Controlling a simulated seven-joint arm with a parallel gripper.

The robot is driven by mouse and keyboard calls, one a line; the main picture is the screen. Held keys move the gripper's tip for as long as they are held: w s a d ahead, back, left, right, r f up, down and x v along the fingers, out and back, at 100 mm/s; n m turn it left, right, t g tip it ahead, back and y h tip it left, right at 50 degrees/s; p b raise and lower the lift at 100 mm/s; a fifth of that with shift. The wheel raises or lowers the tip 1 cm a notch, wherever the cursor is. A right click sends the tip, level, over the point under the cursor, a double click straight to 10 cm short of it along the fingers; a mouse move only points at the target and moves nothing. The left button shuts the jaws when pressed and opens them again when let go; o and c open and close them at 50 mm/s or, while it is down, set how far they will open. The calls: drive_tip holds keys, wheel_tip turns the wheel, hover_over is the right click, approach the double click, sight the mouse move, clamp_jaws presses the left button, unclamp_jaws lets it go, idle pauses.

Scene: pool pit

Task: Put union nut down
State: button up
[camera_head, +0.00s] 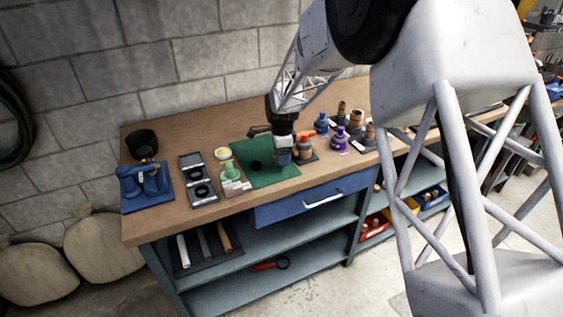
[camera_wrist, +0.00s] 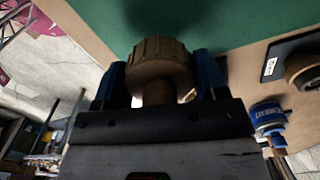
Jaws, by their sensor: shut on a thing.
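My gripper (camera_head: 284,156) is over the right part of the green mat (camera_head: 288,182) on the workbench. In the wrist view its two blue fingers (camera_wrist: 160,72) are shut on a brown, ribbed union nut (camera_wrist: 160,50), one finger on each side. The mat (camera_wrist: 240,18) shows beyond the nut, under a dark shadow. In the head view the nut is hidden by the gripper or too small to make out. I cannot tell whether the nut touches the mat. A small dark round patch (camera_head: 255,166) shows on the mat.
The mat's front is clear.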

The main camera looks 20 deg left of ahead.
drive_tip(key=shift+w+f, duration=0.1)
idle(0.3)
drive_tip(key=shift+f, duration=1.65)
drive_tip(key=shift+f, duration=0.15)
drive_tip(key=o, duration=1)
drive_tip(key=shift+c, duration=0.2)
wheel_tip(320, 180, up, 12)
drive_tip(key=shift+r, duration=0.15)
